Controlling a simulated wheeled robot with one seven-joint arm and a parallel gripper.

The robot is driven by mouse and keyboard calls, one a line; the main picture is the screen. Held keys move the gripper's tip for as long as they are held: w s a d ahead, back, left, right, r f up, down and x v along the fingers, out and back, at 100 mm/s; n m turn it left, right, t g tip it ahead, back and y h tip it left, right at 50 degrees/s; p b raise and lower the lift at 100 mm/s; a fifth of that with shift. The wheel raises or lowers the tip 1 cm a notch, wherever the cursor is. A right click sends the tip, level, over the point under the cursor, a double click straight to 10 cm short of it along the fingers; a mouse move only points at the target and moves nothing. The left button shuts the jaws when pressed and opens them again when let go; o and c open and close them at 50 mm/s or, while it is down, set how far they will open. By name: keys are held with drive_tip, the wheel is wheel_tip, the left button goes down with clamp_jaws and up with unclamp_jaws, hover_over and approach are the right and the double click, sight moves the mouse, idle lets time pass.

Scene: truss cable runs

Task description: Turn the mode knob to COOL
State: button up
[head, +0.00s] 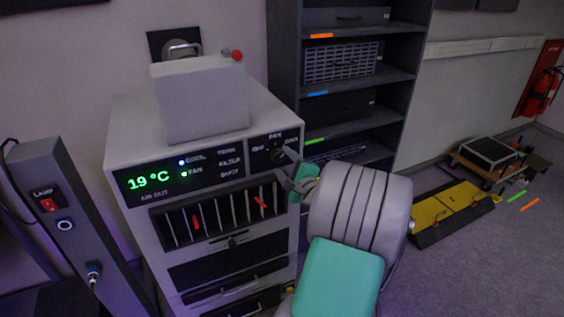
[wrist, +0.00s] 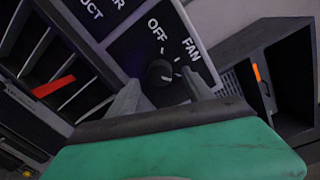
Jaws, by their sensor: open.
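The mode knob (wrist: 160,73) is a round black dial on the dark control panel of a grey unit, with OFF and FAN printed around it. In the head view the knob (head: 277,155) shows small, and a third label at its right is hard to read. I cannot tell for sure where its pointer stands. My gripper (wrist: 159,82) is open, its two grey fingers reaching toward the panel on either side of the knob; contact cannot be told. In the head view my gripper (head: 291,171) is just below and right of the knob.
The display (head: 148,181) reads 19 °C, with lit dots beside COOL and FAN. A slatted air outlet (head: 220,213) with red strips lies below. A dark shelf rack (head: 284,60) stands close at the right. A lamp switch post (head: 62,200) stands left.

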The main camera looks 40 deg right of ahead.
drive_tip(key=v, duration=0.5)
drive_tip(key=shift+s+b, duration=0.15)
drive_tip(key=shift+b, duration=0.25)
